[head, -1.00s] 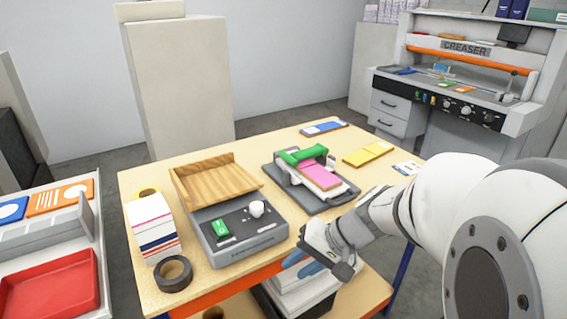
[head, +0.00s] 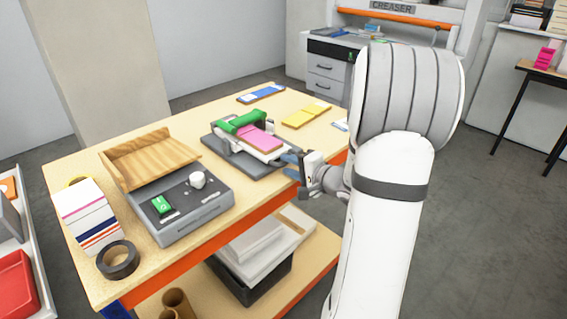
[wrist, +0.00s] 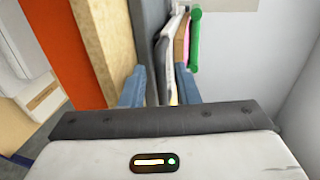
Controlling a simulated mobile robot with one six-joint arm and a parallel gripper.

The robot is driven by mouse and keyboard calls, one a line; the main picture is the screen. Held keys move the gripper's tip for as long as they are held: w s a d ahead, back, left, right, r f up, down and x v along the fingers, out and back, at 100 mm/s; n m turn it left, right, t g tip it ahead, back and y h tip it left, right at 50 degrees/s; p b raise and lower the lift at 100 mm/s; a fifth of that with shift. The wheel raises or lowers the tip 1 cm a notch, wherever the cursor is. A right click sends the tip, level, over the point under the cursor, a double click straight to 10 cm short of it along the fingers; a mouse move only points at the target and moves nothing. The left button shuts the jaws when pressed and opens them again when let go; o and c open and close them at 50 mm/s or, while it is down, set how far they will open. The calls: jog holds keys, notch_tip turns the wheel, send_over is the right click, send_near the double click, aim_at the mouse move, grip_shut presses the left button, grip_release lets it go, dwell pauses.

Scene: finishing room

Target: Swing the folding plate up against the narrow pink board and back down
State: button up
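The narrow pink board (head: 260,137) lies on the creasing jig on the table, beside a green bar (head: 240,122). A pale plate edge (head: 270,155) shows under the board, above the jig's dark grey base (head: 222,150); I take it for the folding plate, lying flat. My gripper (head: 291,166) is at the jig's front right corner, its blue fingers apart. In the wrist view the fingers (wrist: 160,88) stand open, with the pale plate edge (wrist: 167,60) and part of the base edge between them. The pink board (wrist: 187,45) shows beyond. I cannot tell if a finger touches anything.
A grey control box (head: 185,205) with a green switch and a wooden tray (head: 150,158) stand left of the jig. Yellow cards (head: 306,116) and a blue card (head: 260,93) lie behind it. A black tape roll (head: 118,260) sits at the front left.

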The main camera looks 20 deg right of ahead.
jog(key=shift+x, duration=1.25)
grip_shut()
